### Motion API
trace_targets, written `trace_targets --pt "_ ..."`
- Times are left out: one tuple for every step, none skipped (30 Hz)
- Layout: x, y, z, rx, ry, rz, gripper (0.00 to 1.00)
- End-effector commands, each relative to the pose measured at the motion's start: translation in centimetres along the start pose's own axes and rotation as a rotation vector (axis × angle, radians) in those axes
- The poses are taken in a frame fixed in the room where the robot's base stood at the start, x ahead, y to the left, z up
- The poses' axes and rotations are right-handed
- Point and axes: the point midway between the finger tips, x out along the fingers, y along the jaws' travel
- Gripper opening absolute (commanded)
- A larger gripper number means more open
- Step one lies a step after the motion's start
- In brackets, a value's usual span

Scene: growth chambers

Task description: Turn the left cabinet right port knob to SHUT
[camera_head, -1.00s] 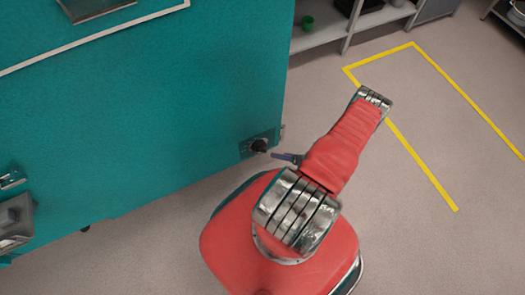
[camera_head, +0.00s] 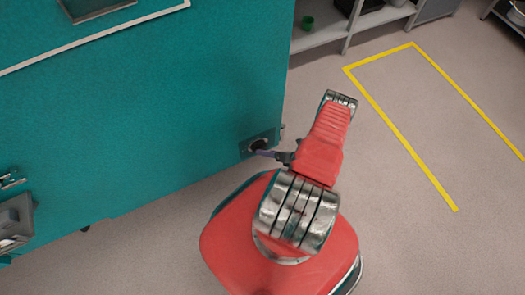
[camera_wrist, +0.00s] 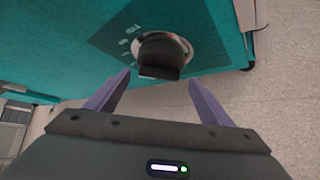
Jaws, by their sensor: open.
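The port knob (camera_wrist: 160,57) is a dark knob with a grip bar in a silver ring, on a dark plate on the teal cabinet (camera_head: 140,110). In the head view the knob (camera_head: 257,144) is low on the cabinet near its right edge, partly behind my gripper. My gripper (camera_wrist: 158,85) is open, its two purple-grey fingers left and right of the knob and just short of it. The knob is not between closed fingers. Small markings show left of the knob, too blurred to read. In the head view my gripper (camera_head: 262,153) reaches the plate from the right.
A yellow floor line (camera_head: 400,145) runs on the clear grey floor at the right. A shelf (camera_head: 325,38) with a green cup (camera_head: 307,23) stands behind. A grey fitting (camera_head: 16,222) sticks out at the cabinet's lower left.

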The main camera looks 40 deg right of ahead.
Motion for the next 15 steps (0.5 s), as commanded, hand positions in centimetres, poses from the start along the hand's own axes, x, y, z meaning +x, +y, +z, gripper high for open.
trace_targets --pt "0.8 0.1 0.0 -0.003 0.002 0.001 0.75" --pt "1.2 0.0 -0.1 -0.003 0.002 0.001 0.75" --pt "1.7 0.1 -0.1 -0.003 0.002 0.002 0.75" --pt "2.1 0.1 -0.1 -0.002 0.002 0.002 0.75" --pt "2.5 0.1 -0.1 -0.002 0.001 0.001 0.75" --pt "3.0 0.0 0.0 -0.002 0.001 0.001 0.75" --pt "3.3 0.0 0.0 -0.002 0.002 0.001 0.75" --pt "3.6 0.0 -0.1 -0.002 0.002 0.001 0.75" --pt "4.0 0.0 0.0 -0.002 0.001 0.0 0.75" --pt "4.2 0.0 0.0 -0.002 0.001 0.0 0.75" --pt "4.4 0.0 0.0 -0.002 0.001 0.0 0.75" --pt "4.6 0.0 0.0 -0.002 0.001 0.0 0.75" --pt "4.7 0.0 0.0 -0.001 0.001 0.0 0.75" --pt "4.8 0.0 0.0 -0.001 0.0 0.0 0.75" --pt "4.8 0.0 0.0 -0.001 0.0 0.0 0.75"
